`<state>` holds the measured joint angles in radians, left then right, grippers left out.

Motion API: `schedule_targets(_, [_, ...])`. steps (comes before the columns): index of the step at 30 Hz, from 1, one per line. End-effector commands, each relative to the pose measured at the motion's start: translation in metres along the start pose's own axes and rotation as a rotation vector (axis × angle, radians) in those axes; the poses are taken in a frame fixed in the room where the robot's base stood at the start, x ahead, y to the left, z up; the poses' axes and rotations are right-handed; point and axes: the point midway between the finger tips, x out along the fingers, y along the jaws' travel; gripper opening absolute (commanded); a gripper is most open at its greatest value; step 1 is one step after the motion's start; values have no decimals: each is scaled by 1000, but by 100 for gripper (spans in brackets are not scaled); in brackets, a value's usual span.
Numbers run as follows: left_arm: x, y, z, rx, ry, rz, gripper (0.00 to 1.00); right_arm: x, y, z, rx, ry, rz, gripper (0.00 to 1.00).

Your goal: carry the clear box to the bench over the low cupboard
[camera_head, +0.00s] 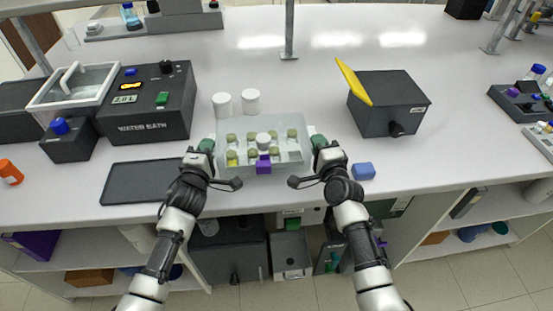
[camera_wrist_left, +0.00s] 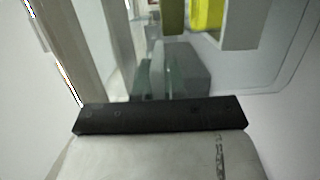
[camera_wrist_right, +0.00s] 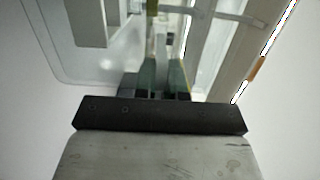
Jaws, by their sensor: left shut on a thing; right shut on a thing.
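The clear box (camera_head: 292,158) is a see-through tray on the white bench, near its front edge. It holds several small green-capped vials, a white-capped jar and a purple block. My left gripper (camera_head: 205,150) is shut on the left side of the box. My right gripper (camera_head: 320,146) is shut on its right side. Both wrist views show the fingers at the box's clear wall, in the left wrist view (camera_wrist_left: 165,80) and the right wrist view (camera_wrist_right: 155,78). I cannot tell whether the box touches the bench.
A water bath (camera_head: 150,110) and a dark mat (camera_head: 145,182) lie to the left. Two white jars (camera_head: 222,104) stand behind the box. A dark grey box with a yellow flap (camera_head: 390,105) and a blue block (camera_head: 364,171) are to the right. The bench's back middle is clear.

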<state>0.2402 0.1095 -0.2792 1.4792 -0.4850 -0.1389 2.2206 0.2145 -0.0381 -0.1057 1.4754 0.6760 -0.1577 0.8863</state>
Motion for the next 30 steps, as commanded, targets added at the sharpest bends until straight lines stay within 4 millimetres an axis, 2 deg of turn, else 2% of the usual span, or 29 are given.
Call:
schedule_targets(14, [0, -3, -1, 1, 2, 2, 0, 0, 3, -2, -1, 3, -3, 0])
schedule_targets(30, [0, -32, -1, 1, 2, 2, 0, 0, 32, -2, -1, 3, -4, 0])
